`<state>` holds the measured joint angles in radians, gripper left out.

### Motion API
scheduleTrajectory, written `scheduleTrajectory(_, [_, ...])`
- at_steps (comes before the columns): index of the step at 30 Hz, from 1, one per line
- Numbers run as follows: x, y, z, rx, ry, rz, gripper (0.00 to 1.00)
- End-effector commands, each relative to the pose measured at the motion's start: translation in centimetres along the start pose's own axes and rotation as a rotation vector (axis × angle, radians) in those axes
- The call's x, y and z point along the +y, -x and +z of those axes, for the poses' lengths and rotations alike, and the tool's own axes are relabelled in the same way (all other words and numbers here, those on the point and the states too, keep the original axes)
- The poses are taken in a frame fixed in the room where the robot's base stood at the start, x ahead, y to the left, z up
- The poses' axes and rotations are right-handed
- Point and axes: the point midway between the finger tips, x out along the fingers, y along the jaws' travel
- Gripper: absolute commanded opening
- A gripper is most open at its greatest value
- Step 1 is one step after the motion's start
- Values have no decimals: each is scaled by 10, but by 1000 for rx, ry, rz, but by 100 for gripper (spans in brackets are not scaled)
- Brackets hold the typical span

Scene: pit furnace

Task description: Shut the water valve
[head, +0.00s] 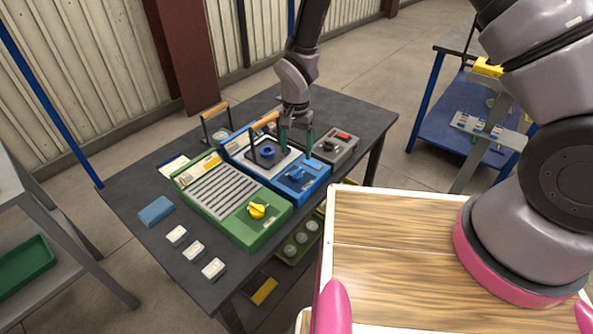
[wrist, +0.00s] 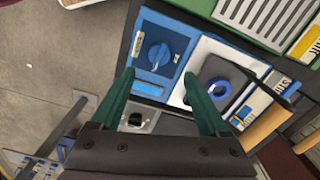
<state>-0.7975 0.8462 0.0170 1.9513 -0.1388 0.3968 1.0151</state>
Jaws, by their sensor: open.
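The blue unit (head: 318,187) stands on the dark table and has a blue knob (head: 295,173) on its front panel, likely the water valve. In the wrist view the knob (wrist: 158,55) sits on the blue panel with its pointer bar slanted. A blue ring-shaped handle (head: 267,152) sits on a dark plate on the same unit; it also shows in the wrist view (wrist: 219,89). My gripper (head: 296,145) points down above the unit, open and empty. In the wrist view its green fingertips (wrist: 159,74) straddle the view just below the knob, apart from it.
A green unit (head: 225,212) with a yellow knob (head: 257,210) stands left of the blue one. A grey box (head: 338,149) with a red switch is behind on the right. Tan-handled frames rise near the units. A blue block (head: 155,210) and small white blocks lie on the table's left.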

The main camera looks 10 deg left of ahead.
Motion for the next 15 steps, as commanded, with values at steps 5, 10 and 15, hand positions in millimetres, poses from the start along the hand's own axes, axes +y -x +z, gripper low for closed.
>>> scheduleTrajectory(5, [2,-37,1,-3,0,5,78])
scheduleTrajectory(10, [2,-66,1,-3,1,4,78])
scheduleTrajectory(15, [1,-83,0,-1,0,1,78])
